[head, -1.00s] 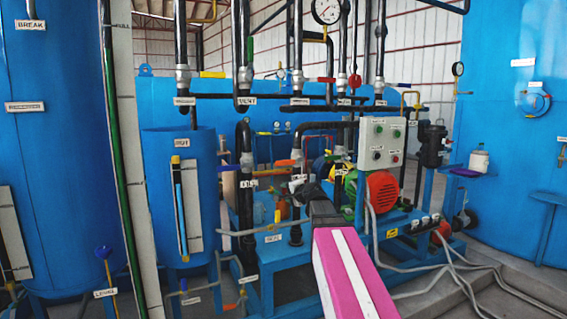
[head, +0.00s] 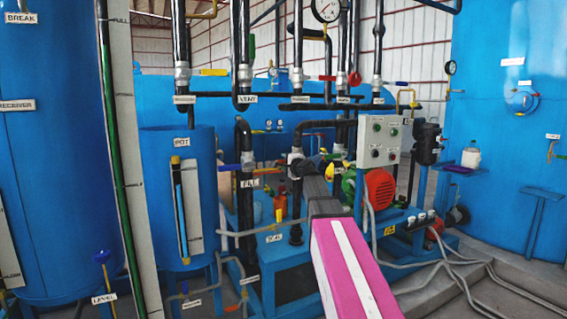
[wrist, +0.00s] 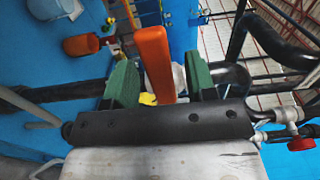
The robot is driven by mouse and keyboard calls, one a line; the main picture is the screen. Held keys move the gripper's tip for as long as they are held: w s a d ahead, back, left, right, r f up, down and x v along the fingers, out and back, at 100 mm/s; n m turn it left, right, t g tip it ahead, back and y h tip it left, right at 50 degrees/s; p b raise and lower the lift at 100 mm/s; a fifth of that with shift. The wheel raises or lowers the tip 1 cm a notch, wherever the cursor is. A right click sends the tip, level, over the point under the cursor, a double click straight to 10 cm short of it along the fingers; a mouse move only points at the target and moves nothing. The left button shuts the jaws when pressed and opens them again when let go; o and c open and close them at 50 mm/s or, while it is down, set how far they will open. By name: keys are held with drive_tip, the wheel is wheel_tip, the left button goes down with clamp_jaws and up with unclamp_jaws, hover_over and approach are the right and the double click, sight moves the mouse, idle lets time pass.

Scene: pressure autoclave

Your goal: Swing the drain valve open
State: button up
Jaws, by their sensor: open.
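An orange lever handle (wrist: 155,62) stands upright between the two green finger pads of my gripper (wrist: 162,77) in the wrist view. The pads are apart, one on each side of it; the lever is nearer the left pad, and a gap shows on its right. I cannot read a label that names it the drain valve. In the head view my gripper (head: 308,166) reaches in among the black pipes. It hides the lever and the valve body there.
A grey control box (head: 380,141) and a red-faced motor (head: 380,190) stand just right of my gripper. A blue pot tank (head: 158,210) stands further left. Grey hoses lie on the floor at right.

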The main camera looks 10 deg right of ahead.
drive_tip(key=shift+x, duration=1.45)
clamp_jaws()
